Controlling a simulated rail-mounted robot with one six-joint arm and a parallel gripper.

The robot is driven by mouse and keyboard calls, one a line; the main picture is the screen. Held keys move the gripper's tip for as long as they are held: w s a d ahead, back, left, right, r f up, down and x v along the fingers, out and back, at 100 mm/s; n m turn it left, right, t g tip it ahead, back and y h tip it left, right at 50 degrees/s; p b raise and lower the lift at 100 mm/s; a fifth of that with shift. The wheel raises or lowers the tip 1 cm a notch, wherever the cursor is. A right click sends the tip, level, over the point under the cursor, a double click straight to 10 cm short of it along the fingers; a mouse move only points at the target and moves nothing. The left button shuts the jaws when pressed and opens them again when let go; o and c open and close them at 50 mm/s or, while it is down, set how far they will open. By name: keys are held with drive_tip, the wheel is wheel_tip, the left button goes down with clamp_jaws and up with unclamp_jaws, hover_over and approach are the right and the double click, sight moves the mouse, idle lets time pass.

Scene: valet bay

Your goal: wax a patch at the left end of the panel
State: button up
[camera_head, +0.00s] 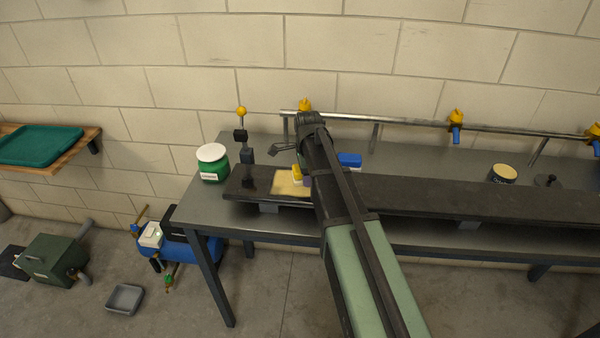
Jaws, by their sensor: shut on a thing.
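The panel (430,203) is a long, dark, glossy board lying along the bench, its left end left of my arm. A pale yellow patch (285,186) shows on that end. A small yellow-and-white applicator block (297,173) is at the patch's upper right edge, beside my arm. My gripper (305,165) is over the left part of the panel, mostly hidden behind my own arm, and is shut on the block. I cannot tell whether the block touches the panel. A dark tin with a pale yellow top (503,173) stands behind the panel at the right.
A green jar with white lid (212,162) and a post with a yellow knob (243,140) stand near the panel's left end. A blue block (349,160) lies behind my arm. A rail with yellow fittings (410,121) runs along the back. A blue compressor (205,250) is below left.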

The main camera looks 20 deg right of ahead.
drive_tip(key=shift+s+d+f, duration=0.1)
drive_tip(key=shift+s+d, duration=0.3)
drive_tip(key=shift+d, duration=0.35)
drive_tip(key=shift+s+d, duration=0.4)
drive_tip(key=shift+d, duration=0.35)
wheel_tip(320, 180, up, 6)
drive_tip(key=p, duration=0.5)
drive_tip(key=shift+p, duration=0.4)
wheel_tip(320, 180, up, 3)
drive_tip(key=p, duration=0.3)
